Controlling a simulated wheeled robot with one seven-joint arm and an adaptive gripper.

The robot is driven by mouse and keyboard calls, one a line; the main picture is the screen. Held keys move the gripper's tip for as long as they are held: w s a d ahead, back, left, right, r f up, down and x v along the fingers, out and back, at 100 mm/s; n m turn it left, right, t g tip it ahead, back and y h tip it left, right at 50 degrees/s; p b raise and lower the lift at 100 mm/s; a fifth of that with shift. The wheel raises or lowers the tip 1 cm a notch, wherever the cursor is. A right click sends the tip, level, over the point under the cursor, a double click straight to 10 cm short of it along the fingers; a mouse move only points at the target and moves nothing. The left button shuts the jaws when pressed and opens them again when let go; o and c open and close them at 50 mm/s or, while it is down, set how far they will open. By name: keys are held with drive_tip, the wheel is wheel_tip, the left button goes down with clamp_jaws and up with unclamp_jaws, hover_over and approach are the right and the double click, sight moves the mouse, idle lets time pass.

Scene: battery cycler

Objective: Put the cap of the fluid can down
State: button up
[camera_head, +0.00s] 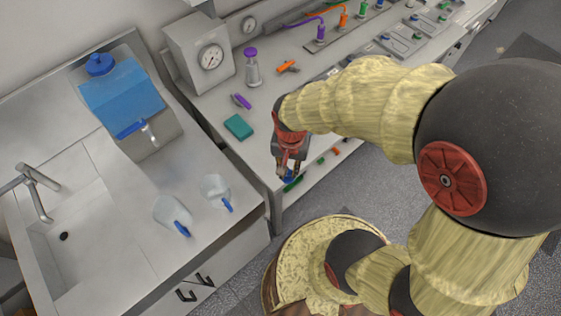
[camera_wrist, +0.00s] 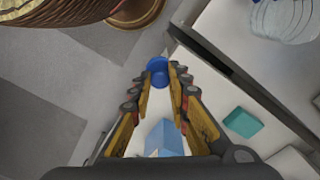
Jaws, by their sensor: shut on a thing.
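My gripper (camera_head: 289,172) hangs low in front of the long counter's front edge. In the wrist view its two fingertips (camera_wrist: 158,75) are closed on a small round blue cap (camera_wrist: 157,65). A light-blue object (camera_wrist: 164,138) with a pale lower part shows between the fingers in the wrist view. I cannot tell whether it is the fluid can; my arm hides that spot in the head view.
A blue tank (camera_head: 122,97) with a blue tap stands by the sink (camera_head: 62,215). Two clear jugs with blue handles (camera_head: 172,213) (camera_head: 215,188) stand on the left counter. A teal box (camera_head: 238,127) lies left of my gripper. Gauges and small tools line the back.

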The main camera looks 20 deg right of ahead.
drive_tip(key=w+f, duration=0.2)
drive_tip(key=w, duration=0.1)
drive_tip(key=w+f+b, duration=0.1)
drive_tip(key=w+f, duration=0.4)
drive_tip(key=w, duration=0.1)
drive_tip(key=shift+w+d+f, duration=0.2)
drive_tip(key=shift+d, duration=0.15)
drive_tip(key=shift+w+f+b, duration=0.25)
drive_tip(key=shift+f+b, duration=0.1)
drive_tip(key=shift+f, duration=0.05)
drive_tip(key=shift+w+f, duration=0.1)
drive_tip(key=shift+f, duration=1.4)
drive_tip(key=shift+f+b, duration=0.1)
drive_tip(key=shift+b, duration=0.25)
drive_tip(key=o, duration=0.7)
drive_tip(key=shift+o, duration=0.6)
